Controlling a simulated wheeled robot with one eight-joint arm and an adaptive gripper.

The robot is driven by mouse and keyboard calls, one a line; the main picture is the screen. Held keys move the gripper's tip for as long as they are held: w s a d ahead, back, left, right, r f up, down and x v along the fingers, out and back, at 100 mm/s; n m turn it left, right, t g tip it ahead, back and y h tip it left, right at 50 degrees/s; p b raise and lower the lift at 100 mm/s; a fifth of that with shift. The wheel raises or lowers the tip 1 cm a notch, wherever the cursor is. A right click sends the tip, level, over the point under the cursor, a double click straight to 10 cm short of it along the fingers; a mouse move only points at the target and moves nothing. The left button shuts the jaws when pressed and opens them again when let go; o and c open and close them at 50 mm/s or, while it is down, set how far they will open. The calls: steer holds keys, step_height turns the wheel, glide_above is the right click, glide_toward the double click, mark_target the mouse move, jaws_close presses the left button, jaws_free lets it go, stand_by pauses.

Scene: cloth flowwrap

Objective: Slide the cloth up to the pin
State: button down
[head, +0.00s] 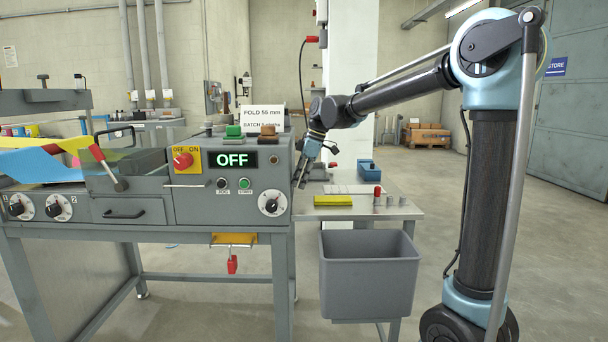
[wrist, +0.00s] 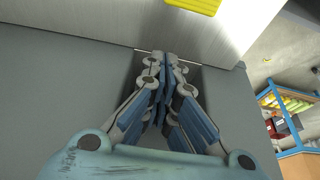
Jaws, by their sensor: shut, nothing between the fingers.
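A flat yellow piece, which looks like a folded cloth (head: 333,201), lies on the side table near its front edge. Its edge also shows at the top of the wrist view (wrist: 195,5). A short red-topped pin-like post (head: 377,191) stands to its right on the table; I cannot tell whether it is the task's pin. My gripper (head: 301,183) points down beside the machine's right side, left of the yellow piece and apart from it. In the wrist view the fingers (wrist: 162,58) are together and empty, over a dark recess.
The grey machine (head: 220,205) with an OFF display (head: 233,159) stands close to the left of my gripper. The side table (head: 400,211) carries small grey posts and a blue box (head: 367,167). A grey bin (head: 369,270) is below the table's front edge.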

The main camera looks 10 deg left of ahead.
mark_target(293, 201)
steer(key=x, duration=0.4)
steer(key=shift+d+f, duration=0.1)
steer(key=shift+f, duration=0.05)
steer(key=shift+w+d, duration=0.15)
steer(key=shift+d, duration=0.45)
steer(key=shift+w+d, duration=0.15)
steer(key=shift+d, duration=0.4)
steer(key=shift+w+d, duration=0.15)
steer(key=shift+d, duration=0.55)
